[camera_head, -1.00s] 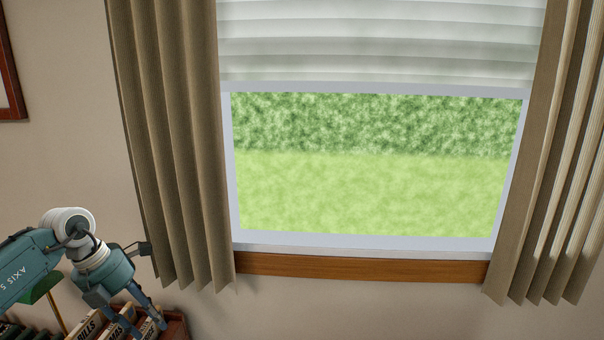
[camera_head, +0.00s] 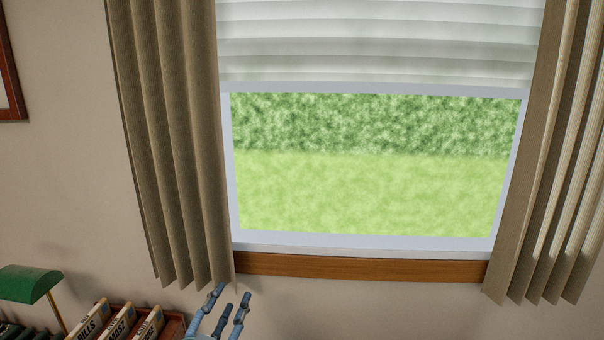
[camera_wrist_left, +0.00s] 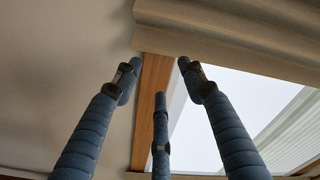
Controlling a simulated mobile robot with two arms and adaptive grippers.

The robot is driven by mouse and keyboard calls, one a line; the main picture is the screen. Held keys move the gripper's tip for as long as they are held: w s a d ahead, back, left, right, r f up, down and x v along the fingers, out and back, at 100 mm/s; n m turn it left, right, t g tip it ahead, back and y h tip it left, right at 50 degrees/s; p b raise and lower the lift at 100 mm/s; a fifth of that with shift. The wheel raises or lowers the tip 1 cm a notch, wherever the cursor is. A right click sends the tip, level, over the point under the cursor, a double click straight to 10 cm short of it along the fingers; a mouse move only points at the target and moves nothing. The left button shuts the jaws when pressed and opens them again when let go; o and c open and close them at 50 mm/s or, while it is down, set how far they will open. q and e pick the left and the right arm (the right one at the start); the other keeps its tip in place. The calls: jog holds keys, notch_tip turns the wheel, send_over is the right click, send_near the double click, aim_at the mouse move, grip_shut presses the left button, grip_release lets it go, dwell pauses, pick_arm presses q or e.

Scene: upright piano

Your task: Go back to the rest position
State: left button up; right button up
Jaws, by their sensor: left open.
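My left gripper (camera_head: 231,297) is at the bottom of the head view, just below the window's wooden sill, with its blue-grey fingers pointing up. Its fingers are spread and empty. In the left wrist view the fingers (camera_wrist_left: 160,75) stand apart with nothing between them, with the wall, the wooden sill and the window behind them. My right gripper does not show in either view.
A window (camera_head: 375,165) with a wooden sill (camera_head: 360,268) fills the middle, between a left curtain (camera_head: 175,150) and a right curtain (camera_head: 550,170).

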pick_arm(q)
jog(key=s+a+f+n+g+y, duration=0.2)
jog(key=s+a+f+n+g, duration=0.1)
jog(key=s+f, duration=0.4)
jog(key=s+a+f+n+g+y, duration=0.25)
jog(key=s+f+n+g, duration=0.2)
jog(key=f, duration=0.45)
jog(key=s+f+n+g+h, duration=0.1)
jog(key=s+f+g, duration=0.35)
jog(key=s, duration=0.65)
jog(key=s+f+n+g+h, duration=0.1)
jog(key=s+f+g, duration=0.3)
jog(key=s, duration=0.6)
notch_tip(320, 180, down, 28)
jog(key=s+b, duration=0.2)
jog(key=b, duration=0.1)
jog(key=s+a+f+g+b, duration=0.1)
jog(key=s+a+f, duration=0.1)
jog(key=s+f, duration=1.5)
notch_tip(320, 180, down, 2)
jog(key=shift+a+f+b, duration=0.2)
jog(key=shift+a+b, duration=0.15)
jog(key=shift+m, duration=0.25)
